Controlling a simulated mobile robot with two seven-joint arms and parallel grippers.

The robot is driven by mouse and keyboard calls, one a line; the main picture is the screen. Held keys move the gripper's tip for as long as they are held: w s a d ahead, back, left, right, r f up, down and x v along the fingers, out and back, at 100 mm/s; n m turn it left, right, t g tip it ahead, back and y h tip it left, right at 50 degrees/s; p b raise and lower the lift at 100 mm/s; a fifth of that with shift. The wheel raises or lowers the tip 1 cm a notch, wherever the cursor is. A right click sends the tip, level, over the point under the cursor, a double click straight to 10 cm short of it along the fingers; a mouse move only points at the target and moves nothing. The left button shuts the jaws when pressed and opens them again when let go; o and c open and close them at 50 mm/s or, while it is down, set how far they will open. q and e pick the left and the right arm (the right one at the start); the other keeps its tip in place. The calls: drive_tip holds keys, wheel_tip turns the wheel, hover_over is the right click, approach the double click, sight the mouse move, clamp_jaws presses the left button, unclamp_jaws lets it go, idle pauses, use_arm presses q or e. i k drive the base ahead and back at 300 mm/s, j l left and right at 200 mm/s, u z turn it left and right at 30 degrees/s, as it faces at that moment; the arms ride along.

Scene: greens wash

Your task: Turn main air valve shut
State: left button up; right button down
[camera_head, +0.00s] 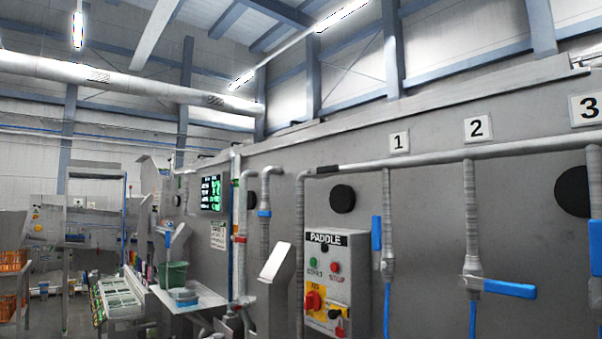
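No valve in view carries a readable "main air" label, so I cannot tell which one is the main air valve. Three valves with blue lever handles hang from a grey pipe on the right wall. The lever of valve 1 (376,233) points up along its pipe. The lever of valve 2 (510,289) lies level, across its pipe. The lever of valve 3 (595,248) is upright at the right edge, partly cut off. A small red fitting (240,239) sits on a vertical pipe farther left. Neither of my grippers is in view.
A grey PADDLE control box (336,283) with buttons and a red-and-yellow switch is on the wall left of valve 1. A side table (190,300) holds a green bin (173,275). Orange crates (12,262) stand on a rack at far left.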

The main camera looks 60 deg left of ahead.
sight(333, 168)
drive_tip(key=k+l+u, duration=0.15)
drive_tip(key=u, duration=1.75)
